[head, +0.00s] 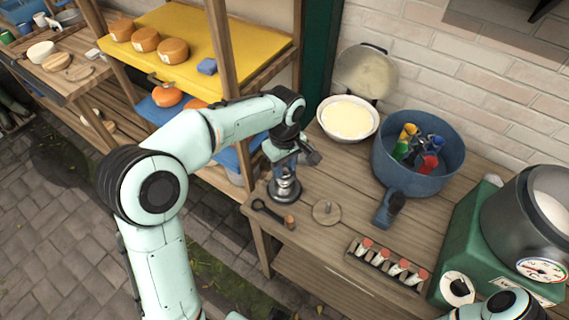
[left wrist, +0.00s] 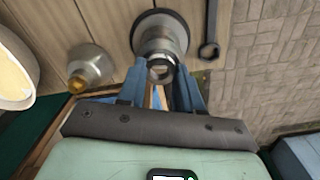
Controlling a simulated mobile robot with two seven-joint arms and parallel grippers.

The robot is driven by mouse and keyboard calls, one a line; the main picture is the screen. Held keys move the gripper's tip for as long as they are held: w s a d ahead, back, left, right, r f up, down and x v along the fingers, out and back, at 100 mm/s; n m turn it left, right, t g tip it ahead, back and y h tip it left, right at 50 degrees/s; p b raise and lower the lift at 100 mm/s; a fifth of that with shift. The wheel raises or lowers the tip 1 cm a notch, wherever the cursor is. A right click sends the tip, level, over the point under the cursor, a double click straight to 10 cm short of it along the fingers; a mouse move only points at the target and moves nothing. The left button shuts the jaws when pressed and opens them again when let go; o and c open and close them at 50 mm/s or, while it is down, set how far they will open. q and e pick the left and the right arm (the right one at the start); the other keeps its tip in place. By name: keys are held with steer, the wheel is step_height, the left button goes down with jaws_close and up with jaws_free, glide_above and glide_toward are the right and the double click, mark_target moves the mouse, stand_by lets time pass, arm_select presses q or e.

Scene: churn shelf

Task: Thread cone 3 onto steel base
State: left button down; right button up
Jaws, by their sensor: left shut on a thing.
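My left gripper (head: 284,163) points down and is shut on the narrow top of a steel cone (head: 284,183). In the left wrist view, the blue fingers of my left gripper (left wrist: 160,84) close on both sides of the neck of this steel cone (left wrist: 161,45). The cone is upright over a dark round base (head: 286,202), whose rim also shows in the left wrist view (left wrist: 142,22). I cannot tell whether the cone is fully seated on it. A second steel cone with a brass tip (left wrist: 91,67) stands beside it. My right gripper is not in view.
A rack of red-capped vials (head: 385,265) is at the front. A cream bowl (head: 347,118) and a blue pot of bottles (head: 450,160) stand behind. A wooden shelf post (head: 217,45) rises at left.

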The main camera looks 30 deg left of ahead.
arm_select(q)
steer(key=shift+f+b, duration=0.8)
steer(key=shift+f, duration=0.7)
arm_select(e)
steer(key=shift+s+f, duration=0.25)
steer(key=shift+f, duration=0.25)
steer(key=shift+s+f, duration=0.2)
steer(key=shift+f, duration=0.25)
arm_select(q)
steer(key=shift+c, duration=1.8)
jaws_free()
steer(key=shift+r+p, duration=1.85)
steer(key=shift+r, duration=1)
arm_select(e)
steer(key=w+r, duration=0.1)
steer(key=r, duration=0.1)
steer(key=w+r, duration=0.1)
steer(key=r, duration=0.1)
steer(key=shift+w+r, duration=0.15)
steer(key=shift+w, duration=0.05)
